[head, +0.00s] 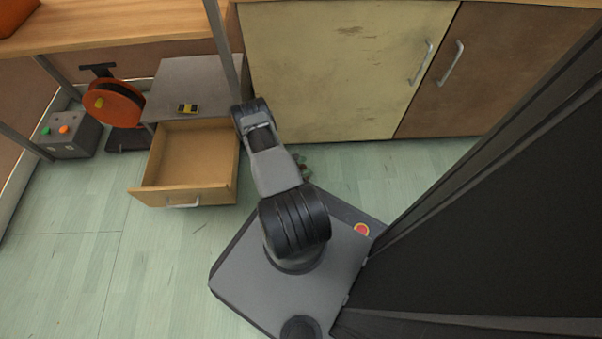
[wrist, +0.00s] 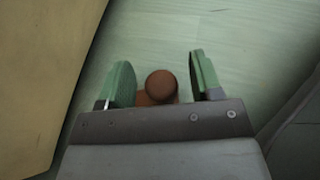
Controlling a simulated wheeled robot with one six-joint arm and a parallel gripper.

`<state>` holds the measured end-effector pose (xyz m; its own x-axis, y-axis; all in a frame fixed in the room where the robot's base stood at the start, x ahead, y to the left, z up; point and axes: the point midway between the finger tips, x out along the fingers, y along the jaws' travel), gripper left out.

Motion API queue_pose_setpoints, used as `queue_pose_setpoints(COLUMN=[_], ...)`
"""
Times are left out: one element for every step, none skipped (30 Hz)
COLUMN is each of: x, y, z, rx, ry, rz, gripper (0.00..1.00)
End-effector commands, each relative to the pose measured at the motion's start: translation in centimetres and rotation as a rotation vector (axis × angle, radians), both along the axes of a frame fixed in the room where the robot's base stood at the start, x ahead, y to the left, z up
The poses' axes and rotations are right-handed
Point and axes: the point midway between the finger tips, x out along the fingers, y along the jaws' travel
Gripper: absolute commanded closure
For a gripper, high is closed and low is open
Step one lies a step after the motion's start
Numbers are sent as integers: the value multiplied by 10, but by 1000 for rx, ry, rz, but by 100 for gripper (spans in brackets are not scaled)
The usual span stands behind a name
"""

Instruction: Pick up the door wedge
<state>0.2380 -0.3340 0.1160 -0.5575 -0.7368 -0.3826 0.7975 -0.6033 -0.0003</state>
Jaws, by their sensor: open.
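In the wrist view a brown thing with a round top (wrist: 161,86) and a redder brown part beneath it lies between my fingers. It may be the door wedge, but I cannot make out a wedge shape. My gripper (wrist: 161,62) has its two green fingers apart, one on each side of the brown thing, with a gap visible on both sides. In the head view my gripper (head: 304,168) is low near the floor, mostly hidden behind my arm. I cannot pick out the door wedge there.
A pale yellow cabinet door (head: 335,70) and a brown door (head: 490,70) stand behind my gripper. An open, empty wooden drawer (head: 200,155) juts out at left. A yellow and black object (head: 188,108) lies on the grey top above it.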

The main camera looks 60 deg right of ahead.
Motion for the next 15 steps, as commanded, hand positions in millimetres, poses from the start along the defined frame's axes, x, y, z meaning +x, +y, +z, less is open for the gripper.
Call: queue_pose_setpoints(x=[-3,-4,-5,-6,-7,-7,-7,-7,-7,-7,-7,-7,-7,-7,-7], y=[-4,-6,-7,-8,-9,-10,-10,-10,-10,-10,-10,-10,-10,-10,-10], z=[-3,-4,-4,-5,-5,-5,-4,-4,-4,-4,-4,-4,-4,-4,-4], rx=[0,0,0,0,-1,0,0,0,0,0,0,0,0,0,0], ry=[0,0,0,0,-1,0,0,0,0,0,0,0,0,0,0], rz=[-1,-1,-1,-1,0,1,1,1,1,1,1,1,1,1,1], gripper=[41,41,41,41,41,41,41,41,41,41,41,41,44,47,50])
